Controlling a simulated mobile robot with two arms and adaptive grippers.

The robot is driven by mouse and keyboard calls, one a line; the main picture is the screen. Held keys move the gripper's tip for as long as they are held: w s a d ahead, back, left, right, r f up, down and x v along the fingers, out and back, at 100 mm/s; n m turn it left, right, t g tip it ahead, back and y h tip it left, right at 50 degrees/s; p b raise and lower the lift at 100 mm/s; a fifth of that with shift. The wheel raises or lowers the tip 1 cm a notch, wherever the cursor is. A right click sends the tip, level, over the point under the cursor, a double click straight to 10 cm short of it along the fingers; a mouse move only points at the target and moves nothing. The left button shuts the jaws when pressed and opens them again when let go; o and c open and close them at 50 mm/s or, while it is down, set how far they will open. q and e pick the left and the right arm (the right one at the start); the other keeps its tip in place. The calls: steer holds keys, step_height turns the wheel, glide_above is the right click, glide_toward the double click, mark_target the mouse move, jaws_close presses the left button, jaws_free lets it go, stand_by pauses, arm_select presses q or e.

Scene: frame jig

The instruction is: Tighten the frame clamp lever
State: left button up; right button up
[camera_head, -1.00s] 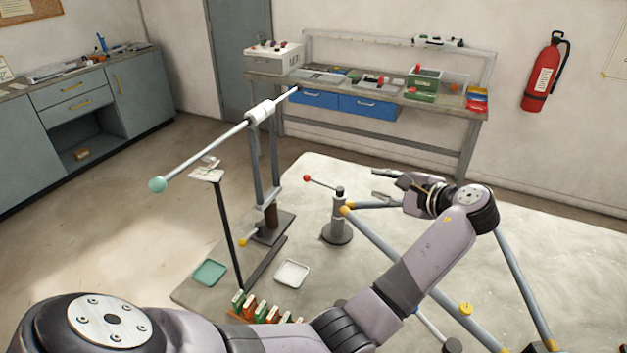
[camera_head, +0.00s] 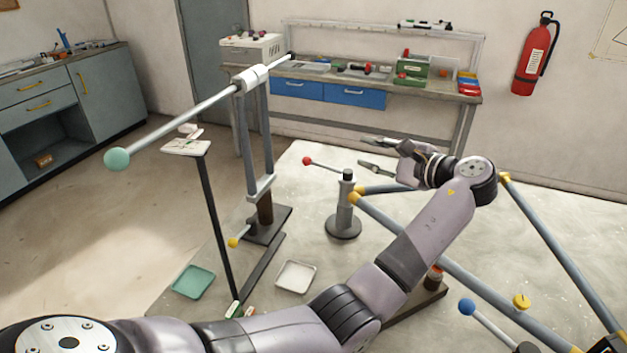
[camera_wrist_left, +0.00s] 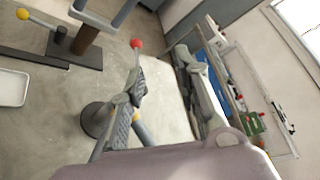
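A lever with a red ball knob (camera_head: 307,161) sticks out to the left from the top of a grey clamp post (camera_head: 344,212) on a round dark base. The post stands beside the tube frame (camera_head: 425,249) with yellow joints. My left gripper (camera_head: 366,153) is open and empty, to the right of the red knob and apart from it. In the left wrist view, the red knob (camera_wrist_left: 136,43) shows just beyond the tip of one of the spread fingers (camera_wrist_left: 158,62). My right gripper is out of view.
A long bar with a mint ball (camera_head: 117,158) crosses above the left side. A yellow-knobbed lever (camera_head: 233,242), green tray (camera_head: 193,282) and white tray (camera_head: 296,276) lie below it. A blue-knobbed lever (camera_head: 467,307) is at front right. A workbench (camera_head: 380,87) stands behind.

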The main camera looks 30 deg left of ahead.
mark_target(321, 166)
arm_select(q)
step_height(321, 166, down, 7)
steer(key=b, duration=0.5)
steer(key=p+x, duration=0.2)
steer(key=x, duration=1.6)
steer(key=shift+f, duration=0.15)
steer(key=shift+d, duration=0.1)
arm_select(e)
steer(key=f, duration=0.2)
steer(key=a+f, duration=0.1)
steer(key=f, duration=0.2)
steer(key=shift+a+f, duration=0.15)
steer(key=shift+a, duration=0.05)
arm_select(q)
steer(key=shift+s, duration=0.1)
steer(key=shift+c, duration=0.5)
jaws_close()
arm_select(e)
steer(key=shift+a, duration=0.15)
arm_select(q)
steer(key=shift+f, duration=0.15)
